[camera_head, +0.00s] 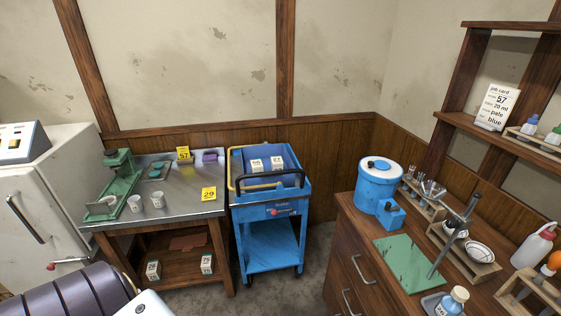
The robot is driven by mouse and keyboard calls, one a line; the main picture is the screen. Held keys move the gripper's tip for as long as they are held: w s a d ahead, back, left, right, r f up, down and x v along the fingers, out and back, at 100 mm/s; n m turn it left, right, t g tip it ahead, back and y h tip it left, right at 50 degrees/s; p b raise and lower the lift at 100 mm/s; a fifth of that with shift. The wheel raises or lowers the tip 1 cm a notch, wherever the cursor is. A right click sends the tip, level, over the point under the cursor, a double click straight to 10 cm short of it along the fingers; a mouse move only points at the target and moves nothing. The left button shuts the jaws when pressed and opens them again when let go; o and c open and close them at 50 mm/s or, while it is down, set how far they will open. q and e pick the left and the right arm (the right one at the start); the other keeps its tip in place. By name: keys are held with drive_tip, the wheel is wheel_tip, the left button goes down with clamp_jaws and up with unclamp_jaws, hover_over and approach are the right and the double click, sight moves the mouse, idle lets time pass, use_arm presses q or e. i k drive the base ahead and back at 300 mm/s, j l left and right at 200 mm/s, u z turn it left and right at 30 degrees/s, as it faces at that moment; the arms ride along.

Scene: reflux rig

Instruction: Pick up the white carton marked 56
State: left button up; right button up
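Two small white cartons stand side by side in the top tray of a blue cart (270,235): a left one (257,166) and a right one (277,164). Two more white cartons stand on the low shelf of the metal-topped table: a left one (153,270) and a right one (207,264). Each carton has dark printed marks, too small for me to read surely, so I cannot tell which is marked 56. Neither of my grippers shows in the head view.
The metal-topped table (185,187) holds a green press (122,185), paper cups and yellow number cards. The cart has a black handle in front. A wooden counter (352,232) at right carries a blue drum (377,187) and glassware. Floor shows between cart and counter.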

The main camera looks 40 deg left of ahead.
sight(256, 164)
drive_tip(key=u, duration=1.35)
